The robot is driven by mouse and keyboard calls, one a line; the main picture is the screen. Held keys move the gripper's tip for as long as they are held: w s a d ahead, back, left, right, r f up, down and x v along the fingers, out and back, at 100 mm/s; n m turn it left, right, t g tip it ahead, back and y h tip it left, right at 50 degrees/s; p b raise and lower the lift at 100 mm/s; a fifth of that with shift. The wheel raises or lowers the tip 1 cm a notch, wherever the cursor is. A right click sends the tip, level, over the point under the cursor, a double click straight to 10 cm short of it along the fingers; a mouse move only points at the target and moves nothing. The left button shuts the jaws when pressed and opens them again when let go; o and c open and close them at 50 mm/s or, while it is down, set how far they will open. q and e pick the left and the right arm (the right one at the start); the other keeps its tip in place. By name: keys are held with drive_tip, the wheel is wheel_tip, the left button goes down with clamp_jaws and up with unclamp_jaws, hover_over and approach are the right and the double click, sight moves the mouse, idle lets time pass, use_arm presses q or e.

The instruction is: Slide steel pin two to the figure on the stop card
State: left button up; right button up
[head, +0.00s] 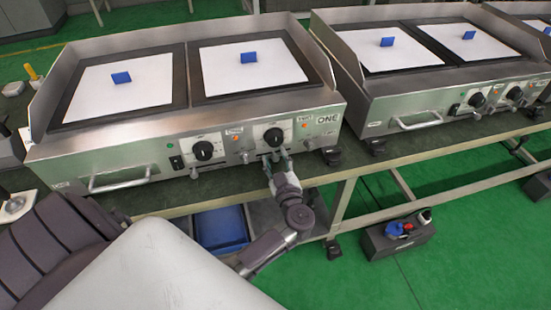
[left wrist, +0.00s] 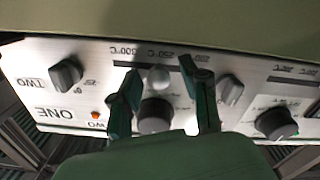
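My left gripper (head: 277,160) is at the front panel of the heater marked ONE (head: 110,165), below its right black dial (head: 273,136). In the left wrist view my left gripper (left wrist: 160,72) is open, with its two dark green fingers spread on either side of a round steel pin head (left wrist: 159,78). Gaps show between the pin head and both fingers. A temperature scale (left wrist: 160,52) with 300 and 250 °C is printed by the pin. A dark knob (left wrist: 155,115) shows between the fingers. I cannot make out which small label is the stop card. My right gripper is out of view.
Blue cards (head: 249,57) stand on the white plates of the heaters. A second heater (head: 430,115) is on the right of the green bench. A blue bin (head: 222,228) sits below the bench.

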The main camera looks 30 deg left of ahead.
use_arm(q)
drive_tip(key=v, duration=1.2)
idle(0.4)
